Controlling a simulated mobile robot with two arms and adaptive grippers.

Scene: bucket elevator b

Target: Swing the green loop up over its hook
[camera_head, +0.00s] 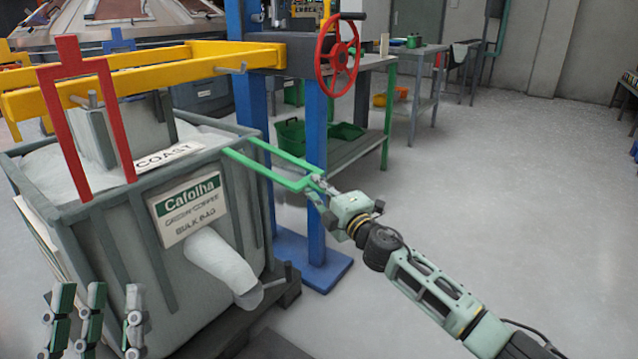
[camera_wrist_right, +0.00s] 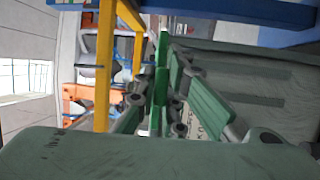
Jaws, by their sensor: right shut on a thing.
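The green loop (camera_head: 262,171) sticks out to the right from the rim of the grey bulk bin (camera_head: 120,255), lying low and roughly level. My right gripper (camera_head: 316,184) is shut on its outer end bar. In the right wrist view the green loop (camera_wrist_right: 162,65) runs between the fingers of my right gripper (camera_wrist_right: 157,108). A grey hook (camera_head: 235,68) sits on the yellow beam above and left of the loop, clear of it. My left gripper (camera_head: 97,318) is at the bottom left in front of the bin, empty, its fingers apart.
A red loop (camera_head: 66,120) stands upright at the yellow beam (camera_head: 190,65) on the left. A blue post (camera_head: 316,160) stands just behind the green loop, with a red handwheel (camera_head: 337,55) above. A white spout (camera_head: 222,262) hangs from the bin. Floor to the right is clear.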

